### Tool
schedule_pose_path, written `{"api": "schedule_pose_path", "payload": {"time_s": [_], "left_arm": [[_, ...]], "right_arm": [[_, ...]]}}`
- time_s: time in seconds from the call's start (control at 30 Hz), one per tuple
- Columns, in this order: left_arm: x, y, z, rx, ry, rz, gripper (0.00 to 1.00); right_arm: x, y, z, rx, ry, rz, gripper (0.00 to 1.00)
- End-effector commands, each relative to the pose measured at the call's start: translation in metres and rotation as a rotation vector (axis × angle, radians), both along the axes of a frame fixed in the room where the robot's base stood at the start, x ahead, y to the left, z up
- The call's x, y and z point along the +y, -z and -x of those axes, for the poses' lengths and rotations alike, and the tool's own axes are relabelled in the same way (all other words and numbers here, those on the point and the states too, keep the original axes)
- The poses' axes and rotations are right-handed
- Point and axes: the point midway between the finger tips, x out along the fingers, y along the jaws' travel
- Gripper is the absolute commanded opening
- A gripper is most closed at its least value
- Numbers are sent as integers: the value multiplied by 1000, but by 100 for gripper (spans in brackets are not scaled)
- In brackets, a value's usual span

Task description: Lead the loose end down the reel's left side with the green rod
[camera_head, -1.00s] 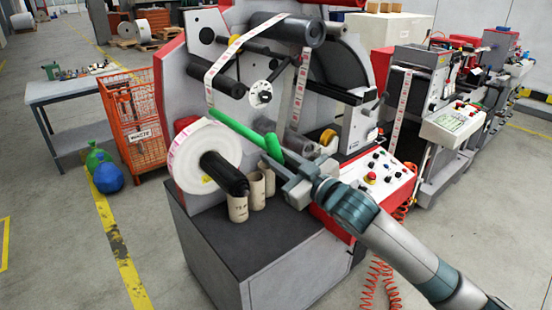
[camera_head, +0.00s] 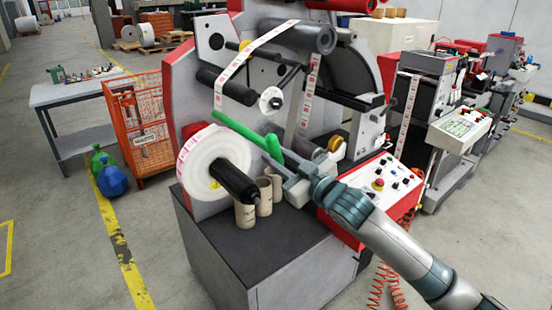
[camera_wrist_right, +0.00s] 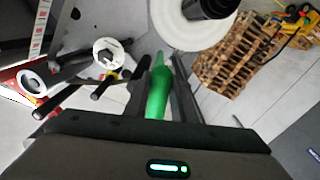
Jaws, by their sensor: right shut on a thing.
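The green rod (camera_head: 243,131) is held by my right gripper (camera_head: 287,166), which is shut on its thick end. The rod points left and up, its tip close to the lower end of the loose end (camera_head: 219,95). I cannot tell whether they touch. The loose end is a white strip with red marks, hanging from the upper roller. The white reel (camera_head: 201,161) with a pink-marked rim is below the tip, on a black spindle. In the right wrist view, the rod (camera_wrist_right: 158,90) runs between the fingers, with the reel (camera_wrist_right: 196,28) beyond. My left gripper is not in view.
Cardboard cores (camera_head: 265,195) stand beside the spindle on the machine's dark top (camera_head: 262,242). A black roller (camera_head: 238,90) and a white-faced roller (camera_head: 271,100) are above the rod. The control panel (camera_head: 385,175) lies right of my right gripper.

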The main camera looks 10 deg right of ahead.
Motion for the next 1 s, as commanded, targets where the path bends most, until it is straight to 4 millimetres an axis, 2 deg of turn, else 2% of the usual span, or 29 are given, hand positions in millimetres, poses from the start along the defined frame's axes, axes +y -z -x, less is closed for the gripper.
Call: {"api": "schedule_pose_path", "payload": {"time_s": [1.0], "left_arm": [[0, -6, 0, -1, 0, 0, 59]], "right_arm": [[0, -2, 0, -1, 0, -1, 0]]}}
